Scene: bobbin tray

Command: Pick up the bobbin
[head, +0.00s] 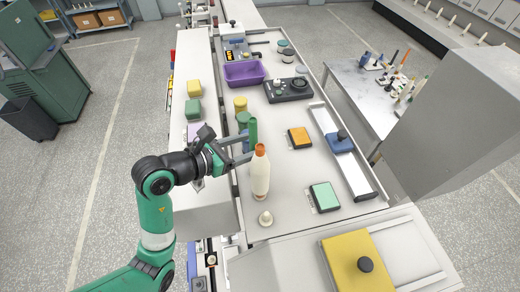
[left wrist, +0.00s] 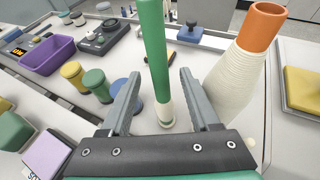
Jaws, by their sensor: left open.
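My left gripper (head: 246,148) is open, its two fingers reaching in from the left over the table. In the left wrist view a tall green bobbin (left wrist: 153,45) with a pale lower end stands upright between and beyond the open fingertips (left wrist: 160,78). I cannot tell whether the fingers touch either one. My right gripper is not in view.
Yellow, green and blue spools (left wrist: 95,82) stand left of the fingers. A purple bin (head: 244,73) and a black device (head: 288,89) lie farther back. A small cream knob-shaped piece (head: 265,218) is near the front. The table between the orange and green blocks (head: 324,196) is mostly clear.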

